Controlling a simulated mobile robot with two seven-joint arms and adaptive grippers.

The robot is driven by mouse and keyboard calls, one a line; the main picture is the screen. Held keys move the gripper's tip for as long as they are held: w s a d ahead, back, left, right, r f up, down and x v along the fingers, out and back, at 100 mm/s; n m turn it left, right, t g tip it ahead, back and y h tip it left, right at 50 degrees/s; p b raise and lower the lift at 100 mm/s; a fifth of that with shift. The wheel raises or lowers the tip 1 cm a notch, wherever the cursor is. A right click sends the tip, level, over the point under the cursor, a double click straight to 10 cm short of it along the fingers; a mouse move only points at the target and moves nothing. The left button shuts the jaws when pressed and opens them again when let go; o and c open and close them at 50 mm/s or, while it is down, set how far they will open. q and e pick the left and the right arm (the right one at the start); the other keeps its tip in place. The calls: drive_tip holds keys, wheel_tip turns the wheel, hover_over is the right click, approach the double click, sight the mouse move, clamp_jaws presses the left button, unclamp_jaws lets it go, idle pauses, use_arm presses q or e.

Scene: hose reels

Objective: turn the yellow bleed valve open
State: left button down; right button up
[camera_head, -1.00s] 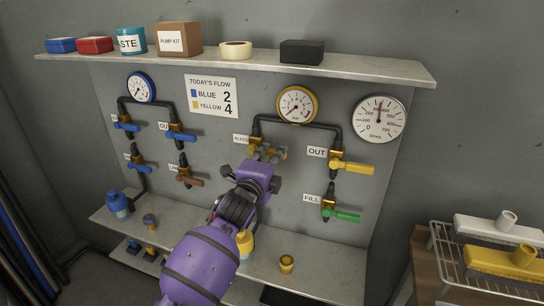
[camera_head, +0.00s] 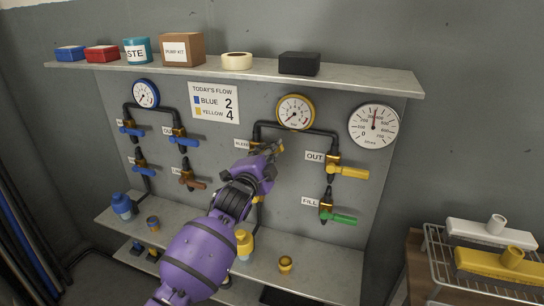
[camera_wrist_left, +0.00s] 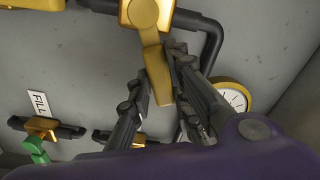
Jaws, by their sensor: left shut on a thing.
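The yellow bleed valve's handle (camera_wrist_left: 157,78) hangs from its gold valve body (camera_wrist_left: 148,13) in the left wrist view. My left gripper (camera_wrist_left: 158,90) has one finger on each side of this handle and is shut on it. In the head view my left gripper (camera_head: 266,152) is at the yellow pipework beside the BLEED label (camera_head: 241,144), tilted up to the right. My right gripper is not in view.
The yellow-rimmed gauge (camera_head: 295,112) is just above my gripper. The OUT valve's yellow handle (camera_head: 348,171) and the FILL valve's green handle (camera_head: 343,219) are to the right. A yellow bottle (camera_head: 244,244) and a small yellow cup (camera_head: 285,263) stand on the lower shelf.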

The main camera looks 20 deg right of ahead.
use_arm(q)
drive_tip(key=shift+w+a+r+n, duration=0.2)
drive_tip(key=shift+r+n, duration=0.4)
drive_tip(key=shift+n, duration=0.4)
drive_tip(key=shift+a, duration=0.1)
drive_tip(key=c, duration=1.6)
unclamp_jaws()
drive_tip(key=v, duration=1.2)
